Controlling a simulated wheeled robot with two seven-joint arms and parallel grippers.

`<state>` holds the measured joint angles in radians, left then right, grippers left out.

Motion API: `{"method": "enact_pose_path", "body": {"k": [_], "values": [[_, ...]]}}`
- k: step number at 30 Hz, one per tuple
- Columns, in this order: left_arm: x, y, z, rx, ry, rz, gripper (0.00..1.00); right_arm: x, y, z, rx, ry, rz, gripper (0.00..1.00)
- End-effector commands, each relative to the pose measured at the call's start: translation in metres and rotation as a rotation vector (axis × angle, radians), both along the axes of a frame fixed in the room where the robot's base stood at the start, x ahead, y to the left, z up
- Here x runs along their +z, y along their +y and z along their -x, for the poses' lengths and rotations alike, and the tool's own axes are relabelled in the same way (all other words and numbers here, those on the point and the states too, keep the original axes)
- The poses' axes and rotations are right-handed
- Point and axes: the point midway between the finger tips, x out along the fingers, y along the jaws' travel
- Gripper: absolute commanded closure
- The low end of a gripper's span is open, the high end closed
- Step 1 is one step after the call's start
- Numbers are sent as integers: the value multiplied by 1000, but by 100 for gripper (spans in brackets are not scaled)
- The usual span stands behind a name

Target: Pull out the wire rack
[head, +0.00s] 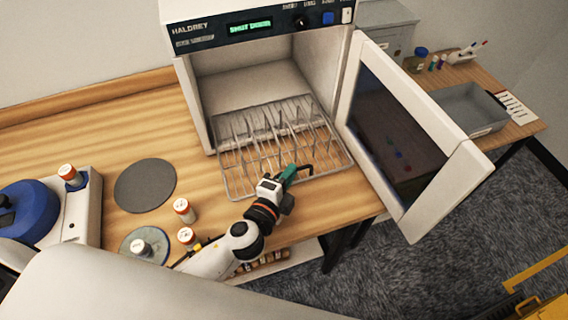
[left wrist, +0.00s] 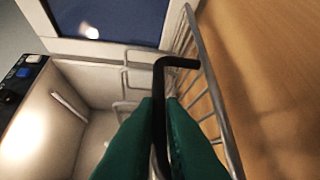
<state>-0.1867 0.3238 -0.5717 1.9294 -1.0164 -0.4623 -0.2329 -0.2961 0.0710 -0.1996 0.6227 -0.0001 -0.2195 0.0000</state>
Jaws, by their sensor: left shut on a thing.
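The wire rack (head: 236,178) sits partly inside the open white cabinet (head: 186,95), and its front part sticks out over the wooden table. Upright wires stand along it. My left gripper (head: 291,171) is at the rack's front edge, with its green fingers shut on the black handle (left wrist: 175,63). In the left wrist view the handle passes between the fingers (left wrist: 158,125), and the rack's wires (left wrist: 212,90) run beside it. The fingers hide part of the handle. My right gripper is not in view.
The cabinet door (head: 425,140) stands open on the right, close to the rack. Orange-capped jars (head: 184,210) and a dark round mat (head: 145,186) are on the table at left. A grey tray (head: 468,110) is on the right bench. Some table in front of the rack is clear.

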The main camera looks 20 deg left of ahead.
Motion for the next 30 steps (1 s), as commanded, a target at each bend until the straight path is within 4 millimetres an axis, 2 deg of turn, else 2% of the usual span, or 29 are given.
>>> {"method": "enact_pose_path", "body": {"k": [3, 11, 12, 15, 16, 25, 30], "values": [[0, -2, 3, 0, 1, 0, 100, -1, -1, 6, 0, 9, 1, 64], [0, -1, 2, 0, 1, 0, 100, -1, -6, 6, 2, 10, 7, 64], [0, -1, 2, 0, 1, 0, 88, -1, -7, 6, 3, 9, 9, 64], [0, -1, 2, 1, 0, -1, 72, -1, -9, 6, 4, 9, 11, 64], [0, -1, 2, 1, 0, -1, 69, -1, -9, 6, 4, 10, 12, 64], [0, -1, 4, 1, -1, -1, 69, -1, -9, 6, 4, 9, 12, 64], [1, 3, 22, 1, 1, 0, 69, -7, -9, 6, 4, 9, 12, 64]]}}
